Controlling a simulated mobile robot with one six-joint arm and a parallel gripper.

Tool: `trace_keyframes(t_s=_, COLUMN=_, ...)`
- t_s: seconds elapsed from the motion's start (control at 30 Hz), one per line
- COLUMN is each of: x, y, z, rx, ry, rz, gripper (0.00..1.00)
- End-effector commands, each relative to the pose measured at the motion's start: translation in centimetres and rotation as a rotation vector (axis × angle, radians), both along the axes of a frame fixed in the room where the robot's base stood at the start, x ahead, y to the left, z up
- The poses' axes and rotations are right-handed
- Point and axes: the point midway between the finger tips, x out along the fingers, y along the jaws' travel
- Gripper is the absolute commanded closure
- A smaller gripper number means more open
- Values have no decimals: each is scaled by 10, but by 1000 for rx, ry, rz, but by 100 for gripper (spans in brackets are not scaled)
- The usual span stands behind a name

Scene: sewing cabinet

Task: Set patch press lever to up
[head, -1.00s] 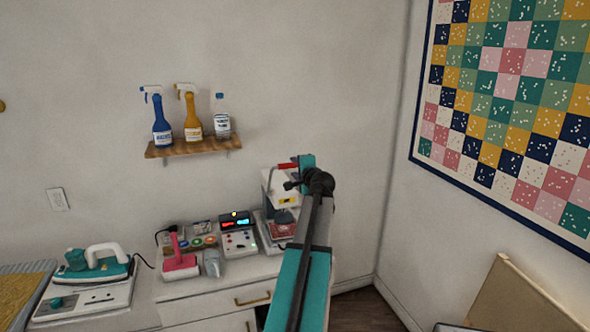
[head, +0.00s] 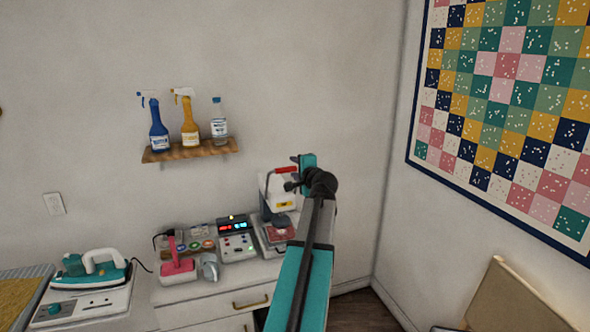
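The patch press (head: 276,193) stands on the cabinet top against the back wall. It has a white upper body and a dark red patch-like piece (head: 283,233) low at its front. Its lever has a red handle (head: 284,169), which shows at the top of the press, just left of the end of my arm. My gripper (head: 301,164) is at the press's upper right, close to the handle. Its fingers are hidden or too small to make out, so I cannot tell if they touch the handle. My arm covers the right side of the press.
A control box with lit displays (head: 238,240) stands left of the press. A pink-handled tool (head: 177,262) and a teal and white iron (head: 97,270) are further left. A wooden shelf (head: 190,151) with bottles is above. A beige panel (head: 512,295) leans at the lower right.

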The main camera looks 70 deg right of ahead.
Motion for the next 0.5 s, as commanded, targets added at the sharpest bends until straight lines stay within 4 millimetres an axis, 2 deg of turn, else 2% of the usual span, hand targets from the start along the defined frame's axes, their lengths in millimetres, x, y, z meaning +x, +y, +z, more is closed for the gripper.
trace_keyframes(t_s=0.5, x=-5, y=6, z=7, rx=-1, ry=0, rz=-1, gripper=63)
